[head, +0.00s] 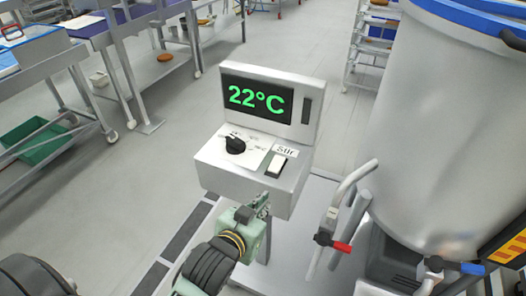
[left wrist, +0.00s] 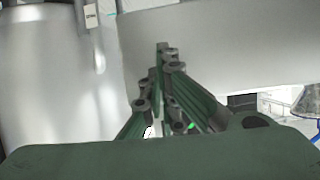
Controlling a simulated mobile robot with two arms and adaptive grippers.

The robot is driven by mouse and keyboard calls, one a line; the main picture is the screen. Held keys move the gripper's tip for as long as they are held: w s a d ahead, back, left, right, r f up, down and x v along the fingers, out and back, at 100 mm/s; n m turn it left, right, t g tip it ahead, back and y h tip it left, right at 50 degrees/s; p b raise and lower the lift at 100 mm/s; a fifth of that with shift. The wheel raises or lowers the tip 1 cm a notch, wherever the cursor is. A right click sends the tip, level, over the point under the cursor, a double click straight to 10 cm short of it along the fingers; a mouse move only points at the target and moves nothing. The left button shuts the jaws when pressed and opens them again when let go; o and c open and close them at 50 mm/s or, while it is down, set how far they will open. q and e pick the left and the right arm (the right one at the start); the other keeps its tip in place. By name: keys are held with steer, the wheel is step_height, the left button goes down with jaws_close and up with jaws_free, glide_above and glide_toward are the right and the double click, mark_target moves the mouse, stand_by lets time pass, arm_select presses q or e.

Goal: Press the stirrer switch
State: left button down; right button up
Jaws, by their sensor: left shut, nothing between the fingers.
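The stirrer switch (head: 277,164) is a pale rocker on the sloped top of a grey control box (head: 230,177), right of a black dial (head: 235,145). A label reading "Stir" (head: 285,150) sits just above it. A display (head: 258,98) behind reads 22°C in green. My left gripper (head: 262,203) is shut and empty, low in front of the box and a little below the switch. In the left wrist view its closed fingers (left wrist: 163,65) point at a plain grey surface; the switch does not show there. My right gripper is not in view.
A large steel vessel (head: 450,130) with a blue rim stands close on the right. Pipes with a red-handled valve (head: 341,246) and a blue-handled valve (head: 471,268) are at its foot. Benches and a green crate (head: 35,141) are at left; open floor lies between.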

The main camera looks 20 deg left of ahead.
arm_select(q)
step_height(320, 180, up, 14)
steer(key=t, duration=0.4)
steer(key=shift+w+a+r+n, duration=0.2)
steer(key=shift+a+n, duration=0.1)
steer(key=shift+a, duration=0.1)
steer(key=shift+w, duration=0.1)
steer(key=p, duration=0.3)
glide_above(276, 166)
steer(key=shift+f, duration=0.4)
step_height(276, 166, down, 3)
steer(key=shift+f, duration=0.65)
